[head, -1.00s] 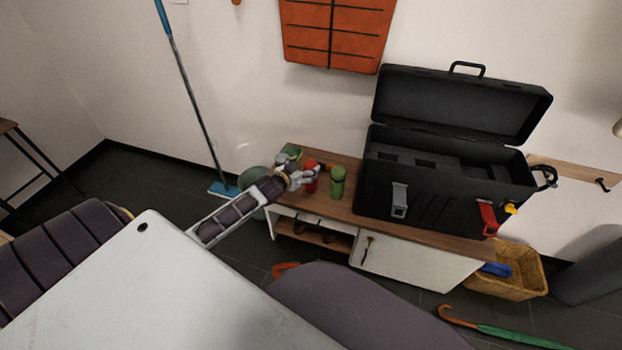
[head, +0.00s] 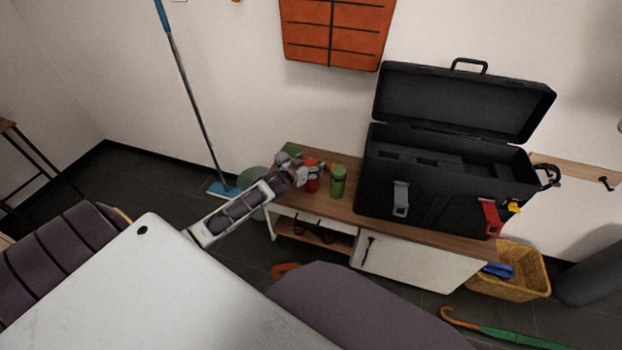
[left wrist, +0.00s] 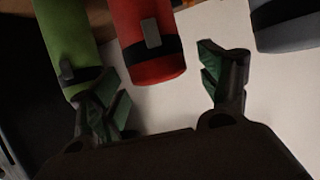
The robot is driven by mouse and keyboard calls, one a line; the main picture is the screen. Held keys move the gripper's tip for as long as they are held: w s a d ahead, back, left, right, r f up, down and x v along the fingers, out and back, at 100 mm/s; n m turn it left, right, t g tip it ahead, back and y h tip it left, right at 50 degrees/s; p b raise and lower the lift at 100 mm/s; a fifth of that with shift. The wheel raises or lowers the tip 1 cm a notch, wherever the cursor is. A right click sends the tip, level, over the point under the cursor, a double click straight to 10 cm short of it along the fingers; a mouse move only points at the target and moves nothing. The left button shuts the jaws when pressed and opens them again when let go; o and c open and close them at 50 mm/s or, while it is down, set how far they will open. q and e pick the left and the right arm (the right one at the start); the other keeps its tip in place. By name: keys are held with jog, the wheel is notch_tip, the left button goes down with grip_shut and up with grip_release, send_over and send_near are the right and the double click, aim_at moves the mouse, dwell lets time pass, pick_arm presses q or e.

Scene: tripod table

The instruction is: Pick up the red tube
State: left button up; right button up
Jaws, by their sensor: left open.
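The red tube (head: 312,183) stands on the wooden bench top, partly hidden by my left gripper (head: 309,168) in the head view. The tube (left wrist: 148,38) has a dark band with a grey tab in the left wrist view. My left gripper (left wrist: 162,72) is open. In that view its two fingers lie to either side of the tube's near end, with visible gaps, and nothing is held. The left finger overlaps the green tube's edge in the picture; I cannot tell whether they touch. My right gripper is not in view.
A green tube (head: 338,181) stands right of the red one. A grey-blue object (left wrist: 285,25) shows beyond the right finger. A large open black toolbox (head: 440,185) fills the right part of the bench (head: 345,212). A white table (head: 150,290) lies in front.

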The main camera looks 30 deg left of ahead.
pick_arm(q)
jog(key=shift+w+f, duration=0.3)
jog(key=shift+w, duration=0.35)
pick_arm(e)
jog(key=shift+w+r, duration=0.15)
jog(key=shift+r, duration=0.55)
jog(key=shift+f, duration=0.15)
pick_arm(q)
jog(key=c, duration=1.6)
grip_shut()
jog(key=shift+r, duration=0.1)
